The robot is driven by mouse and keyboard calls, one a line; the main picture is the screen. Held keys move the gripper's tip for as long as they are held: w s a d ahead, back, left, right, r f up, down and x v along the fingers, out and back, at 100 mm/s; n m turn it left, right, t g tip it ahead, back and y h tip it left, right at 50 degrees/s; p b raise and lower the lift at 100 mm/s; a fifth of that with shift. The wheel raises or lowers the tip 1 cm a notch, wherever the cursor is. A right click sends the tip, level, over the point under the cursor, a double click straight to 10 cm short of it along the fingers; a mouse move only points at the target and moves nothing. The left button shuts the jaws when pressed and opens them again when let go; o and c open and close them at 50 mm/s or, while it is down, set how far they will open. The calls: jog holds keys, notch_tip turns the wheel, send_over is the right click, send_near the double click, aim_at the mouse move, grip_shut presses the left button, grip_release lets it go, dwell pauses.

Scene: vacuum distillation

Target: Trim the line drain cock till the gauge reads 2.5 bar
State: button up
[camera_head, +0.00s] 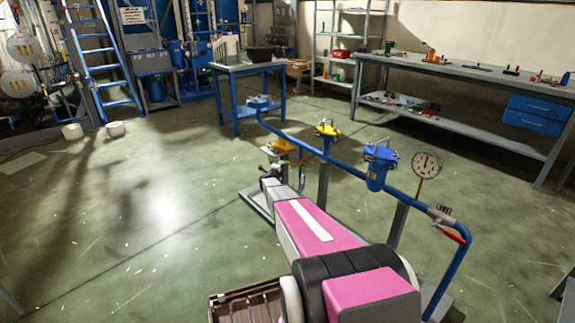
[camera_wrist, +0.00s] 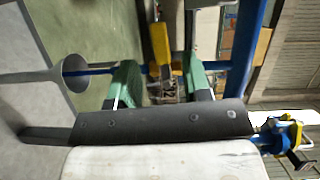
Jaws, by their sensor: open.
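The gauge (camera_head: 427,165), round and white-faced, stands upright on the blue line; its needle is too small to read. In the wrist view a yellow handle (camera_wrist: 160,45), which looks like the drain cock's, lies beyond and between the green fingertips of my gripper (camera_wrist: 163,82). The gripper is open, and I cannot tell whether either finger touches the handle. A grey funnel (camera_wrist: 76,73) is left of the fingers. In the head view my arm reaches to the near side of the line, and its gripper end is small and partly hidden beside a yellow part (camera_head: 281,146).
The blue pipe (camera_head: 345,162) carries a yellow-topped fitting (camera_head: 327,129), a blue filter-like body (camera_head: 377,168) and a red lever (camera_head: 450,235). A blue table (camera_head: 247,67) stands behind, and a workbench (camera_head: 460,75) at the right. Floor at the left is mostly clear.

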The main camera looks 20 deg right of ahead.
aim_at(288, 164)
jog(key=x, duration=0.5)
jog(key=shift+w+d, duration=0.2)
jog(key=shift+w, duration=0.05)
jog(key=shift+c, duration=0.3)
grip_shut()
jog(key=shift+s+f+n, duration=0.1)
jog(key=shift+f+n, duration=0.25)
jog(key=shift+n, duration=0.35)
jog(key=shift+o, duration=0.3)
grip_release()
jog(key=shift+s+a, duration=0.1)
